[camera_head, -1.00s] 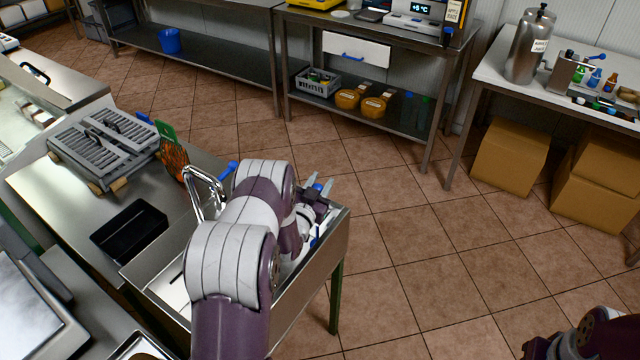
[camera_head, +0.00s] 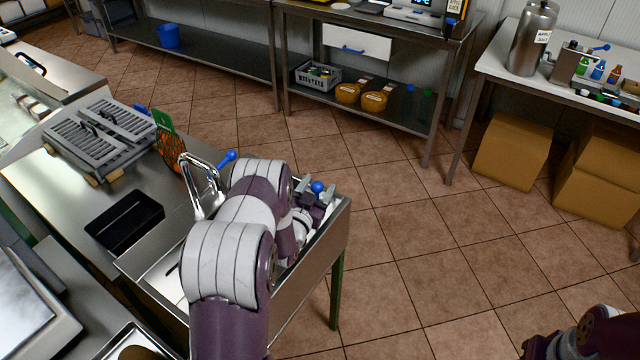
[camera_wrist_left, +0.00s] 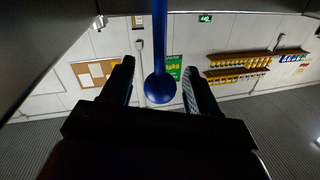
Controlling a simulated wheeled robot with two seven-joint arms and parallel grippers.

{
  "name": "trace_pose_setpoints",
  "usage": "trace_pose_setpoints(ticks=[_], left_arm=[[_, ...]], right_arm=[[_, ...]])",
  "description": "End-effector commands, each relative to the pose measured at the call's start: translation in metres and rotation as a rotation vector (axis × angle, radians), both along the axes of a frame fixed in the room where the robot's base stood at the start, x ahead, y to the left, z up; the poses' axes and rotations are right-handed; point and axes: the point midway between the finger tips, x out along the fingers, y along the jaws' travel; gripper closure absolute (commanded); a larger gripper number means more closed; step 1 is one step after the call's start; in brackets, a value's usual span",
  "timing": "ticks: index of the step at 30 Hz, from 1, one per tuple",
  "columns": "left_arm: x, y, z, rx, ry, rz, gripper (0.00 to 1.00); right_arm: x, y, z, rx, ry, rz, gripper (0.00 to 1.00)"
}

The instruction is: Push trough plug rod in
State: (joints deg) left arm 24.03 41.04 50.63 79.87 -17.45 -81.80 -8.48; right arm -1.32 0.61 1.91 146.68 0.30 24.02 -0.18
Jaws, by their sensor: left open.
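The plug rod is a blue rod (camera_wrist_left: 160,35) with a round blue ball (camera_wrist_left: 158,89) on its end. In the head view its ball (camera_head: 317,187) shows at the far right end of the sink (camera_head: 335,222). My left gripper (camera_head: 315,192) is at that end of the sink, with its fingers apart on either side of the ball. In the left wrist view the open fingers (camera_wrist_left: 158,75) flank the ball, with a visible gap on both sides. My arm hides much of the sink and the rod's lower part. My right arm shows only at the lower right corner, without its fingers.
A chrome tap (camera_head: 200,185) with a blue-knobbed lever (camera_head: 228,158) stands left of my left arm. A black tray (camera_head: 125,222) lies on the counter by the sink. The tiled floor right of the sink is clear.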

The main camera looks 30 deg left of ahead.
Motion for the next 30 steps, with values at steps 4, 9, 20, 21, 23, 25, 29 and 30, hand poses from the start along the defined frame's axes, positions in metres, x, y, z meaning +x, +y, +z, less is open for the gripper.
trace_pose_setpoints(ticks=[4,9,20,21,23,25,29,30], left_arm=[[-0.032,-0.003,-0.002,-0.002,0.005,0.002,0.4],[-0.053,-0.006,-0.001,0.0,0.004,0.001,0.4],[-0.056,-0.007,-0.001,0.0,0.003,0.0,0.4],[-0.056,-0.007,-0.001,0.0,0.003,0.0,0.4],[-0.055,-0.007,-0.001,0.0,0.003,0.0,0.4],[-0.055,-0.007,-0.001,0.0,0.003,0.0,0.4],[-0.055,-0.007,-0.001,0.0,0.003,0.0,0.4],[-0.055,-0.007,-0.001,0.0,0.003,0.0,0.4]], right_arm=[[0.0,0.0,-0.003,0.0,0.0,0.0,0.57],[0.0,0.0,-0.004,0.0,0.0,0.0,0.57],[0.0,0.0,-0.004,0.0,0.0,0.0,0.57],[0.0,0.0,-0.004,0.0,0.0,0.0,0.57],[0.0,0.0,-0.004,0.0,0.0,0.0,0.57],[0.0,0.0,-0.004,0.0,0.0,0.0,0.57],[0.0,0.0,-0.004,0.0,0.0,0.0,0.57],[0.0,0.0,-0.004,0.0,0.0,0.0,0.57]])
